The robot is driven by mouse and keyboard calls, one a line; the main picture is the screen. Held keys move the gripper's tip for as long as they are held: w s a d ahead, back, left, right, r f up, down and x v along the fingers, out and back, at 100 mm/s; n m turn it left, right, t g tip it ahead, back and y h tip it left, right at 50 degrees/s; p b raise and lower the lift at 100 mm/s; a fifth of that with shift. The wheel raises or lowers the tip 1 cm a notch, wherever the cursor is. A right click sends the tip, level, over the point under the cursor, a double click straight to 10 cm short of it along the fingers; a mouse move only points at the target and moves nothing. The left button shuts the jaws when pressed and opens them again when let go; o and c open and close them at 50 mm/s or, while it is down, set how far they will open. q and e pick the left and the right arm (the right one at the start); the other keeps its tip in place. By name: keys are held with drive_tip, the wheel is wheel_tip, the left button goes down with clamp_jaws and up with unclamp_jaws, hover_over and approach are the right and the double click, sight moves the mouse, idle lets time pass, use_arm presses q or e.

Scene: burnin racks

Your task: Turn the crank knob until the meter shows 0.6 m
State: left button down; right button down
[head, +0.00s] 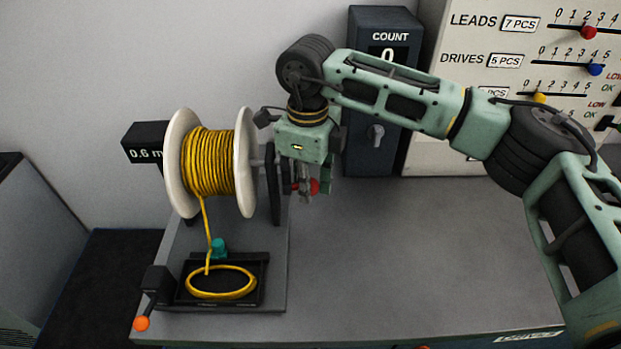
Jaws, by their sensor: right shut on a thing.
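The meter (143,150), a black box at the left behind the spool, reads 0.6 m. A white-flanged spool (245,165) wound with yellow cable (208,160) stands on a grey base on the bench. The cable runs down to a coil (221,282) in a black tray. A dark crank disc (272,184) is on the spool's right side, with a red crank knob (314,186). My right gripper (306,192) points down at the crank and is shut on the red knob; its fingers partly cover the knob. My left gripper is not in view.
A teal piece (218,248) sits behind the black tray (264,287). A lever with an orange ball (141,324) is at the bench's front left. A dark COUNT box (391,150) and a panel with sliders (480,110) stand at the back. The bench's right middle (420,255) is clear.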

drive_tip(key=c, duration=1.5)
unclamp_jaws()
drive_tip(key=shift+a+r, duration=0.35)
drive_tip(key=shift+a, duration=0.1)
drive_tip(key=shift+w, duration=0.1)
drive_tip(key=shift+r, duration=0.1)
